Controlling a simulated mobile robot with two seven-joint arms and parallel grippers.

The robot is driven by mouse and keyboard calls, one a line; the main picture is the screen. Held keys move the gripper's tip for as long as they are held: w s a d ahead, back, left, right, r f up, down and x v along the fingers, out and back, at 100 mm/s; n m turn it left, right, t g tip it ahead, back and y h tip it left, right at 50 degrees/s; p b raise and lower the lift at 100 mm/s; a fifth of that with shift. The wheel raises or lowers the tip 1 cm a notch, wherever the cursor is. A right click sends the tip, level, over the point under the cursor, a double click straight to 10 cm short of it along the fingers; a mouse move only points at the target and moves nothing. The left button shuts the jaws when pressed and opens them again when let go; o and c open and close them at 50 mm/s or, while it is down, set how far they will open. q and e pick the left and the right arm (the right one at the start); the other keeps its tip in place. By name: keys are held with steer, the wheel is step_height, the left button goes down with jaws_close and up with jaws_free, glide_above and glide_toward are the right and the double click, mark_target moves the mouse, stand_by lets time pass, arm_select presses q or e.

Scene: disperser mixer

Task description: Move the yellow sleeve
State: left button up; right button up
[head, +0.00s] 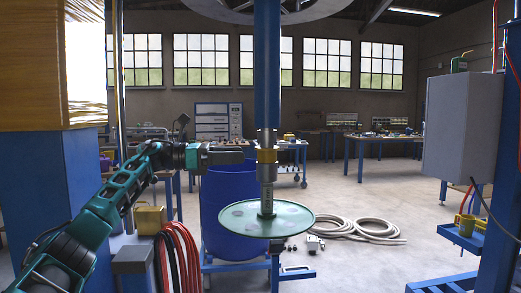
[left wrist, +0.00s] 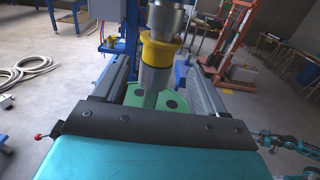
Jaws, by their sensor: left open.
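The yellow sleeve (head: 267,156) is a short ring around the grey vertical shaft of the mixer, below the blue column and above the green disc. It also shows in the left wrist view (left wrist: 160,53), at the top middle. My left gripper (head: 241,154) is open and level with the sleeve, its fingertips just left of the shaft in the head view. In the left wrist view the shaft and sleeve appear between the two dark fingers, ahead of the palm. I cannot tell whether a finger touches. Part of a teal arm, likely my right, shows small at the lower right there; its jaws are unclear.
The green disc (head: 266,219) hangs on the shaft below the sleeve. A blue drum (head: 230,190) stands behind it. A grey box (head: 463,125) is at the right, and a coiled hose (head: 365,230) lies on the floor.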

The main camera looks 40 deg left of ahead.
mark_target(260, 147)
arm_select(q)
steer(key=p+x, duration=0.1)
steer(key=x, duration=0.5)
steer(key=shift+r, duration=0.1)
steer(key=shift+w+d, duration=0.3)
steer(key=shift+w, duration=0.2)
steer(key=shift+c, duration=0.4)
steer(key=c, duration=1.1)
step_height(260, 147, up, 3)
steer(key=p, duration=0.3)
steer(key=shift+a, duration=0.1)
steer(key=o, duration=1.1)
steer(key=shift+o, duration=0.4)
